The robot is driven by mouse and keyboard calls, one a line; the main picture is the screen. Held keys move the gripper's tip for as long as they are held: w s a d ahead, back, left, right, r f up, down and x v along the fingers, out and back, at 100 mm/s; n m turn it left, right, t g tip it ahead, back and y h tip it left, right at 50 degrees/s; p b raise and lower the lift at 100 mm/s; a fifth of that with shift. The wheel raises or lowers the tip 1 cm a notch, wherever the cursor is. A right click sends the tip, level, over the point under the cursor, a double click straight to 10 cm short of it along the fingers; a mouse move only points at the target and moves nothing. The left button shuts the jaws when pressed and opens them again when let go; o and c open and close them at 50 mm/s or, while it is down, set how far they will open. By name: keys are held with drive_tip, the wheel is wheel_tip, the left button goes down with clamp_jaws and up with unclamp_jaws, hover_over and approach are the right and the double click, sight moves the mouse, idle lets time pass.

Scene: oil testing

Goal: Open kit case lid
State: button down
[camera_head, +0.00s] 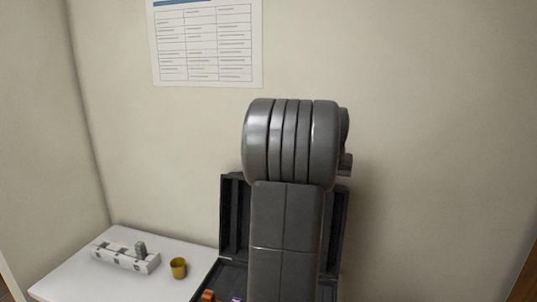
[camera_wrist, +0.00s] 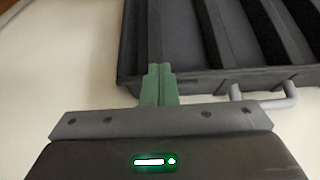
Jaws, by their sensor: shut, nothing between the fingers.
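The black kit case (camera_head: 232,276) stands on the white table, largely hidden behind my grey arm. Its lid (camera_head: 234,215) is raised, standing up in front of the wall. In the wrist view the black ribbed panel (camera_wrist: 222,40) at top right appears to be the lid, with a grey handle (camera_wrist: 265,95) along its edge. My gripper (camera_wrist: 159,70) shows there with its green fingers shut together and nothing between them. The fingertips are at or in front of the panel's lower left edge; I cannot tell whether they touch. In the head view my arm hides the gripper.
On the white table (camera_head: 75,280), left of the case, are a white rack (camera_head: 125,258) holding a grey item and a yellow cup (camera_head: 178,268). An orange item (camera_head: 208,295) is in the case. A printed chart (camera_head: 207,42) hangs on the wall behind.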

drive_tip(key=shift+w+d+g+p, duration=0.2)
drive_tip(key=shift+w+p, duration=0.25)
drive_tip(key=shift+w, duration=0.15)
drive_tip(key=shift+w+d+g+p, duration=0.15)
drive_tip(key=shift+w+g+p, duration=0.05)
drive_tip(key=shift+w+p, duration=0.3)
